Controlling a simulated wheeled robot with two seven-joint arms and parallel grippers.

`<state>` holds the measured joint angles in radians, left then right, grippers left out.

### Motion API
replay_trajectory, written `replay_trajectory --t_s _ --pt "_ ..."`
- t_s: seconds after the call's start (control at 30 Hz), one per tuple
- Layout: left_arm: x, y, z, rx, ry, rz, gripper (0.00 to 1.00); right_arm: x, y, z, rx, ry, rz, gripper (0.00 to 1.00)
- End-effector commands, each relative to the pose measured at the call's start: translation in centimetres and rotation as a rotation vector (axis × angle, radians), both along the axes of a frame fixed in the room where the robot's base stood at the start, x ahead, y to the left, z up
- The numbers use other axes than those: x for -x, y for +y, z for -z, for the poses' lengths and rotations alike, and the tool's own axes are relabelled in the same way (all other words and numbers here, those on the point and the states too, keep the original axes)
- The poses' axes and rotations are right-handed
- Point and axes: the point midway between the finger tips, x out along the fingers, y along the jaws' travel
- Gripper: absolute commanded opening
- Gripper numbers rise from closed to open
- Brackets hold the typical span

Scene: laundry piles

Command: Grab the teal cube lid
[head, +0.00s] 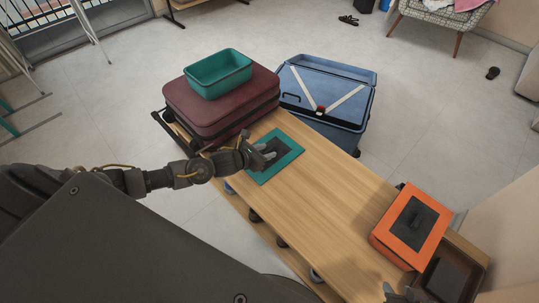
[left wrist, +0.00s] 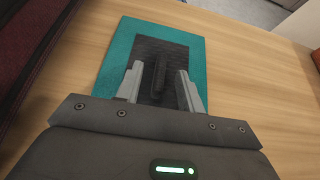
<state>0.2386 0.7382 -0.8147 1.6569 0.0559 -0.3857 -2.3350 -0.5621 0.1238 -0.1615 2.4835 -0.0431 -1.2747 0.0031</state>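The teal cube lid (head: 287,167) lies flat on the wooden bench, near its far left end. It is a teal square with a dark centre panel and a raised dark handle (left wrist: 159,82). My left gripper (head: 268,153) is over the lid. In the left wrist view, my left gripper (left wrist: 160,85) has its two fingers apart, one on each side of the handle, with gaps showing. Whether the fingertips touch the panel is unclear. My right gripper (head: 398,293) only partly shows at the bottom edge of the head view, near the orange box.
The wooden bench (head: 325,203) is clear in its middle. A maroon suitcase (head: 195,107) with a teal bin (head: 219,75) on top stands at the left. An open blue suitcase (head: 345,110) is behind the bench. An orange box (head: 437,218) with a dark-handled lid sits at the right end.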

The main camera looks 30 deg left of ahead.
Motion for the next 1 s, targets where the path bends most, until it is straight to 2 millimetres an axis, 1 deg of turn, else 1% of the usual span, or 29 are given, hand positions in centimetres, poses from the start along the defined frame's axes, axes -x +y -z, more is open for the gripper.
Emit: replay_trajectory --t_s 0.1,0.33,0.37,0.63,1.0 --pt "-0.73 -0.23 0.44 0.000 0.000 -0.001 0.38 -0.57 0.43 -0.27 -0.010 -0.038 -0.010 0.36" --pt "-0.80 -0.28 0.44 0.000 0.001 0.000 0.38 -0.65 0.50 -0.38 -0.012 -0.044 -0.012 0.36" --pt "-0.80 -0.29 0.45 0.000 0.001 0.000 0.35 -0.65 0.50 -0.38 -0.011 -0.044 -0.013 0.36" --pt "-0.78 -0.27 0.45 0.000 0.001 0.000 0.00 -0.64 0.48 -0.36 -0.012 -0.043 -0.012 0.36" --pt "-0.78 -0.25 0.22 -0.001 0.000 0.000 0.00 -0.60 0.42 -0.38 -0.010 -0.039 -0.011 0.36"
